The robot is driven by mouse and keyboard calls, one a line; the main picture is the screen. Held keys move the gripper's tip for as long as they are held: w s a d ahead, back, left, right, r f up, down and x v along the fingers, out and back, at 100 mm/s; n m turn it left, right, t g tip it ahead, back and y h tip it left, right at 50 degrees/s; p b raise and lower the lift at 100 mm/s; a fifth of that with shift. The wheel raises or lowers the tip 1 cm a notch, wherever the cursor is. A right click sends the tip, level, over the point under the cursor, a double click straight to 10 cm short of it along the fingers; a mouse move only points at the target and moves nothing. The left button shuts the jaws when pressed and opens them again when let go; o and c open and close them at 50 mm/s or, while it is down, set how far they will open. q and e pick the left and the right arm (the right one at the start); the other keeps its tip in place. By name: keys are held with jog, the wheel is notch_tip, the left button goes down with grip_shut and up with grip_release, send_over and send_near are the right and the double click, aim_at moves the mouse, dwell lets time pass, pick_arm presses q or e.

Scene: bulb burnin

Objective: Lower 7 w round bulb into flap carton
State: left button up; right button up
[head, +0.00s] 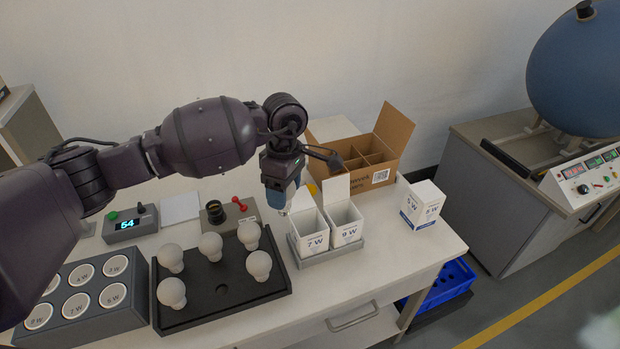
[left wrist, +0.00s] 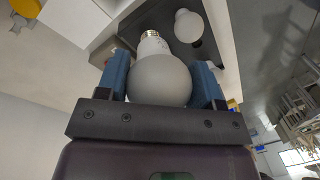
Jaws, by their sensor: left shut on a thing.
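My left gripper (head: 283,203) is shut on a white round bulb (left wrist: 160,78). The wrist view shows the globe between the blue fingers, with the metal screw cap pointing away from the palm. In the head view the fingers hide most of this bulb. The white open-topped carton marked 7 W (head: 311,240) stands in a grey tray (head: 329,256), beside a second open carton marked 9 W (head: 345,227). The gripper hangs above and just left of the 7 W carton, and the bulb is outside it. A raised white flap (head: 335,189) stands behind the cartons. My right gripper is out of view.
Several bulbs (head: 258,266) stand on a black tray (head: 221,291) to the left. A grey labelled socket block (head: 85,298) is farther left. A divided cardboard box (head: 395,135) stands behind the cartons. A closed carton (head: 421,207) stands right, with bare table between.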

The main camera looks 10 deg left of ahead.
pick_arm(q)
jog(key=w+d+f+n+t+h+b, duration=0.1)
jog(key=w+d+f+n+b, duration=0.2)
jog(key=n, duration=1.2)
notch_tip(320, 180, down, 3)
jog(key=shift+w+d+r+n+h, duration=0.15)
jog(key=shift+w+d+n+h, duration=0.2)
jog(key=shift+w+d, duration=0.55)
jog(key=shift+w+a, duration=0.25)
